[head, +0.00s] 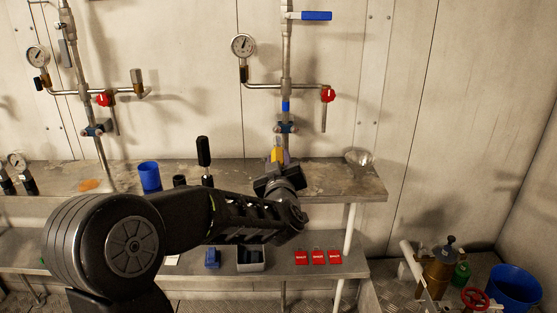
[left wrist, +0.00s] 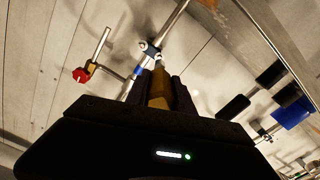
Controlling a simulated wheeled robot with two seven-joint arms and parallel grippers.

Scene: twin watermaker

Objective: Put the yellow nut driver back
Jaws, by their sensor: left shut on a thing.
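The yellow nut driver (head: 277,154) is in my left gripper (head: 281,164), at the upper shelf in the head view. In the left wrist view the yellow handle (left wrist: 159,92) sits between the two dark fingers, which are shut on it. Its far end points toward the wall pipe and the blue-handled clamp (left wrist: 149,48) there; whether they touch I cannot tell. My left arm covers part of the shelf. My right gripper is not in view.
The upper shelf (head: 345,185) bears a blue cup (head: 149,177), an upright black-handled tool (head: 204,155) and a glass bowl (head: 359,157). Pipes with gauges (head: 242,46) rise behind. The lower shelf holds red tags (head: 318,257) and a grey bin (head: 250,266).

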